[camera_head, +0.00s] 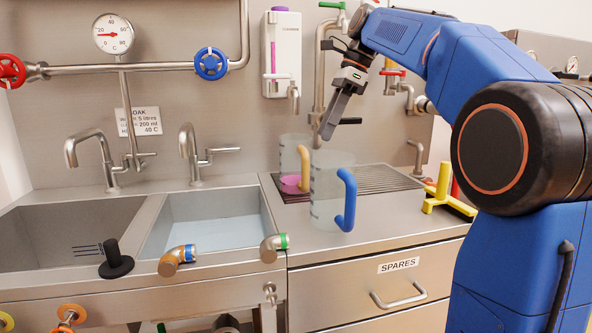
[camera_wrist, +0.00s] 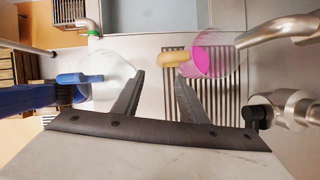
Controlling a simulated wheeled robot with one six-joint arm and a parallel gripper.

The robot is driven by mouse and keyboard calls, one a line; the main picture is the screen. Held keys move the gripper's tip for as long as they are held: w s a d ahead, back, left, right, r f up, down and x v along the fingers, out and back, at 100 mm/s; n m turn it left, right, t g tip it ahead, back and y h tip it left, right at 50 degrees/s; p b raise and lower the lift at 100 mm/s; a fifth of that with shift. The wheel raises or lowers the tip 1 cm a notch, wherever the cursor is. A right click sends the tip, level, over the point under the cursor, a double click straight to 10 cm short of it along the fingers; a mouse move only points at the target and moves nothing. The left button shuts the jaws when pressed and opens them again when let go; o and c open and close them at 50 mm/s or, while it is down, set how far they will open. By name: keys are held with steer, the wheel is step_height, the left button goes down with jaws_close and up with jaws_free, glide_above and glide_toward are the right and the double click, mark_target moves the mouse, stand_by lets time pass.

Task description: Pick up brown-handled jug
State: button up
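The brown-handled jug (camera_head: 290,152) is clear, with a tan handle (camera_head: 304,168) and something pink inside at the bottom. It stands upright on the ribbed drainer, partly hidden in the head view by the blue-handled jug (camera_head: 325,205) in front. In the wrist view the brown-handled jug (camera_wrist: 214,57) is at upper right, its handle pointing left. My gripper (camera_head: 338,128) is above and to the right of it, pointing down. In the wrist view my gripper (camera_wrist: 160,76) has its fingers apart with nothing between them; the tan handle lies just beyond the tips.
The blue-handled jug also shows at left in the wrist view (camera_wrist: 108,72). A wall dispenser (camera_head: 282,52) and steel pipe taps (camera_head: 320,80) are behind. A yellow stand (camera_head: 441,190) is at right. The sinks (camera_head: 210,222) lie left.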

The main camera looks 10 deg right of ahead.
glide_toward(305, 191)
steer(key=a, duration=0.1)
steer(key=shift+w+a+x, duration=0.1)
steer(key=shift+w+x, duration=0.05)
steer(key=shift+x, duration=0.75)
steer(key=shift+w+a+x, duration=0.1)
steer(key=shift+w+x, duration=0.1)
steer(key=shift+x, duration=0.7)
steer(key=shift+w+a+x, duration=0.1)
steer(key=shift+w+x, duration=0.05)
steer(key=shift+x, duration=0.75)
steer(key=shift+r, duration=0.2)
jaws_close()
